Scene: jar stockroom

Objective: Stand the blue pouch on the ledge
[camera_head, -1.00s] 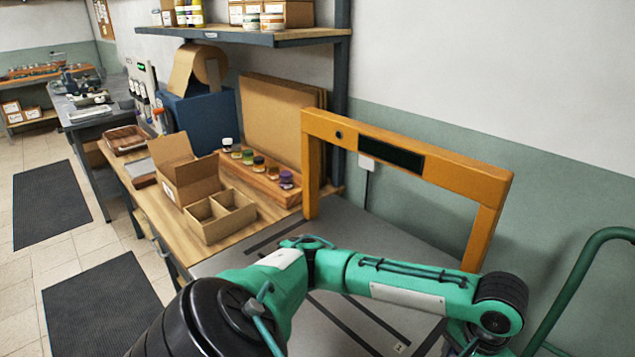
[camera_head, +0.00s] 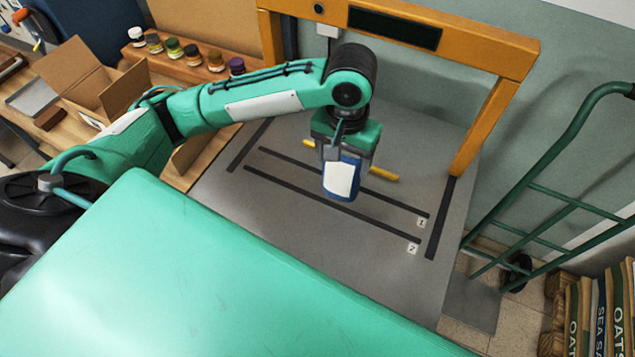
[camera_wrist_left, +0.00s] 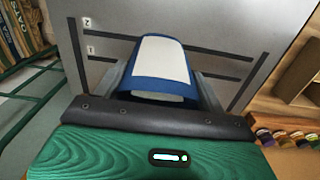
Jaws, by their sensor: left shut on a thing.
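The blue pouch (camera_head: 341,181) has a white label and hangs upright from my left gripper (camera_head: 342,152) in the head view. In the left wrist view the pouch (camera_wrist_left: 162,65) sits between the two fingers, which are shut on it. The pouch is over the grey tabletop (camera_head: 300,225) with dark strips marked 1 and 2, in front of an orange frame (camera_head: 470,40). Whether its bottom touches the surface is hard to tell. No surface stands out clearly as the ledge. My right gripper is not in view.
A yellow bar (camera_head: 384,173) lies on the tabletop behind the pouch. A cardboard box (camera_head: 122,92) and a row of small jars (camera_head: 174,48) are at the left. A green hand truck (camera_head: 540,190) stands at the right. The front tabletop is clear.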

